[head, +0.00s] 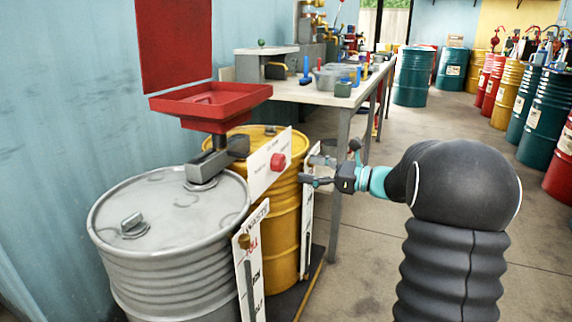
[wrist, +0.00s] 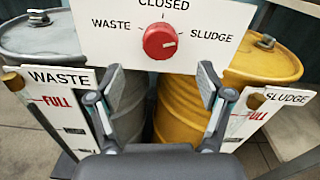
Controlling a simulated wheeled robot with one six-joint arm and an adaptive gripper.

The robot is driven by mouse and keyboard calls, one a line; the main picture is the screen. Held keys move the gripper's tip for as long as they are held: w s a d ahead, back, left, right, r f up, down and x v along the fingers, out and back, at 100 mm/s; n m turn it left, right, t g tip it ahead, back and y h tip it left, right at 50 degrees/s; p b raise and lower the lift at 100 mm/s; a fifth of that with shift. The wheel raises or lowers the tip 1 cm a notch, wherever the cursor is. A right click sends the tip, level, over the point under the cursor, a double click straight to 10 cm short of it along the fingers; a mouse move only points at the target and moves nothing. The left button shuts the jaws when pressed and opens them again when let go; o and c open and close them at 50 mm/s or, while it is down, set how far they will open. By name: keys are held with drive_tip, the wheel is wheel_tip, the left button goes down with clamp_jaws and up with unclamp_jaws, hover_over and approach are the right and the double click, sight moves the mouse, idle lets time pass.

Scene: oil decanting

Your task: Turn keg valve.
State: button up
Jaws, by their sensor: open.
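The valve is a red round knob (wrist: 158,38) on a white panel (wrist: 215,55) marked CLOSED, WASTE and SLUDGE. A pale mark on the knob lies on its right side, toward SLUDGE. In the head view the knob (head: 278,161) faces my gripper (head: 312,170), with a gap between them. In the wrist view my gripper (wrist: 160,86) is open and empty, its fingers spread below the knob on either side. A grey keg (head: 165,225) stands on the left and a yellow keg (head: 285,225) on the right, behind the panel. A red funnel tray (head: 212,103) sits above.
WASTE (wrist: 60,105) and SLUDGE (wrist: 255,120) level boards stand in front of the kegs. A workbench (head: 330,95) with tools is behind. Several coloured drums (head: 548,115) line the right. The floor (head: 375,240) between is clear.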

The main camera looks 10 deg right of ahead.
sight(283, 164)
drive_tip(key=x, duration=0.7)
drive_tip(key=shift+w+a, duration=0.1)
drive_tip(key=c, duration=1.2)
